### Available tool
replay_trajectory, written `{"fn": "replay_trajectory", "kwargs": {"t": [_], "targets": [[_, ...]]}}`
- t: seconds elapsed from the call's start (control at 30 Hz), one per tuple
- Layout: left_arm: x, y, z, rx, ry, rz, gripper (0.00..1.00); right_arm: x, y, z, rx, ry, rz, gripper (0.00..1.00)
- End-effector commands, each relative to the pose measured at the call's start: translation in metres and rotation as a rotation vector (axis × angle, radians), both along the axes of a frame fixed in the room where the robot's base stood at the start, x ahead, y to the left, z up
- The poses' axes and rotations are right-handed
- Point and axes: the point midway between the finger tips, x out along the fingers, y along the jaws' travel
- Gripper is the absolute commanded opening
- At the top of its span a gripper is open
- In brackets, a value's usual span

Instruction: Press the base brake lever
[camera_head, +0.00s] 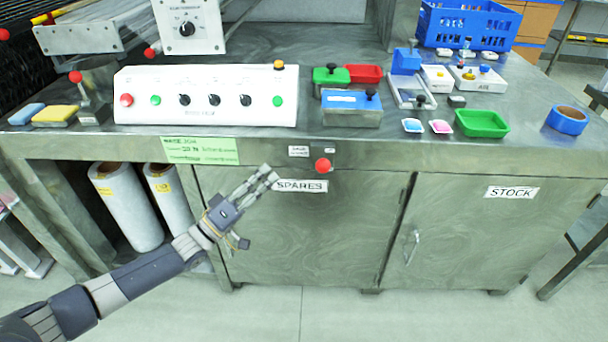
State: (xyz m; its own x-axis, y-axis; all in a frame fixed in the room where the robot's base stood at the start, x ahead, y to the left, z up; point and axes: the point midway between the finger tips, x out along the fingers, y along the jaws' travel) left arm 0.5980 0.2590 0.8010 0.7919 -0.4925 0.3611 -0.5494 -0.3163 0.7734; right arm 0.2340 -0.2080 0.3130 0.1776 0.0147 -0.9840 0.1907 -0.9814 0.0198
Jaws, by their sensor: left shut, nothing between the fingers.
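Another red ball knob (75,77) tops a metal bracket at the left of the bench top. No readable label tells me which knob is the base brake lever. My left gripper (268,178) reaches in from the lower left, in front of the SPARES door. It is shut and empty, left of and a little below the front red knob, apart from it in the picture. My right gripper is not in view.
The bench top (330,145) carries a white control panel (205,95), a green tray (482,123), a blue crate (467,25) and a blue tape roll (567,120). Below are the SPARES door (300,235), the STOCK door (470,235) and white rolls (125,205). The floor in front is clear.

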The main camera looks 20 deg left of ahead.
Motion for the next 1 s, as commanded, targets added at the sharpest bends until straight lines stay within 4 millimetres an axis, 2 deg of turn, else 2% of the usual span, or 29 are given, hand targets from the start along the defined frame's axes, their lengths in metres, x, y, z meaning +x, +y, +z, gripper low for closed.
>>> {"fn": "replay_trajectory", "kwargs": {"t": [0.03,0.23,0.63,0.83,1.0], "targets": [[-0.003,-0.002,0.004,-0.032,-0.018,-0.033,0.0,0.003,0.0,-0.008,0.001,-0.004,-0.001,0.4],[-0.012,-0.007,0.029,-0.118,-0.049,-0.11,0.0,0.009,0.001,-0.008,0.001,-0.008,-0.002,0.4],[-0.013,-0.009,0.034,-0.13,-0.051,-0.119,0.0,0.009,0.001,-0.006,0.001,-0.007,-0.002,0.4],[0.0,-0.018,0.043,-0.13,-0.054,-0.12,0.0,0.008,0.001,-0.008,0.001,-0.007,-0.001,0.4],[0.025,-0.037,0.061,-0.131,-0.056,-0.121,0.0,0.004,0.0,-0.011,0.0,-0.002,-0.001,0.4]]}}
